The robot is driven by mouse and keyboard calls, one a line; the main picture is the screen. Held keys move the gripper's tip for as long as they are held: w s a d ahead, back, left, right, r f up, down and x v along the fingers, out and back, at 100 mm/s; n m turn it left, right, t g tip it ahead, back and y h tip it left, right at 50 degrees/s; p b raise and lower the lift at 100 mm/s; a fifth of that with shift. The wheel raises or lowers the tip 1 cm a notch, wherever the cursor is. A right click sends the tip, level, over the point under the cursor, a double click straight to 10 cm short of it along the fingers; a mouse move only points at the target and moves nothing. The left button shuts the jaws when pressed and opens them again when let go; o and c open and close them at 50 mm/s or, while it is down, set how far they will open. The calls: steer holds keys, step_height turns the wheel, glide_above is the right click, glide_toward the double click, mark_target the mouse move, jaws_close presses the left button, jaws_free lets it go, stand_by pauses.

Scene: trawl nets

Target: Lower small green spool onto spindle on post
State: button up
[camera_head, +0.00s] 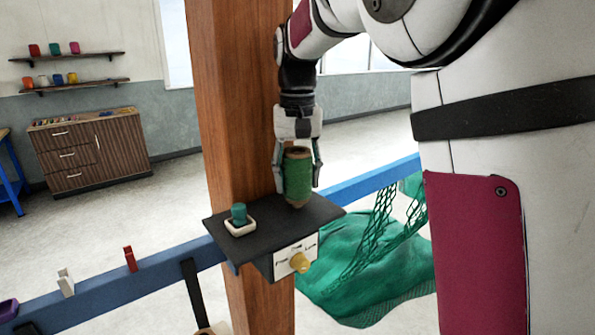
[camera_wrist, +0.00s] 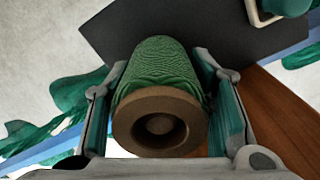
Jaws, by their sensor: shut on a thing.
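The green spool (camera_head: 298,177) has brown ends and stands upright between the fingers of my gripper (camera_head: 297,180). In the wrist view the spool (camera_wrist: 158,95) shows its brown end with a round hole, and my gripper (camera_wrist: 163,105) is shut on its sides. The spool is over the right part of a dark shelf (camera_head: 262,222) fixed to the wooden post (camera_head: 238,90). Its lower end is at or close above the shelf; I cannot tell whether it touches. The spindle is not visible, hidden by the spool or my gripper.
A small teal object (camera_head: 239,214) sits in a white dish (camera_head: 241,229) on the shelf's left.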

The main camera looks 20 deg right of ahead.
steer(key=shift+f, duration=0.65)
steer(key=o, duration=1.3)
step_height(320, 180, up, 12)
steer(key=shift+f, duration=0.1)
steer(key=shift+s, duration=0.1)
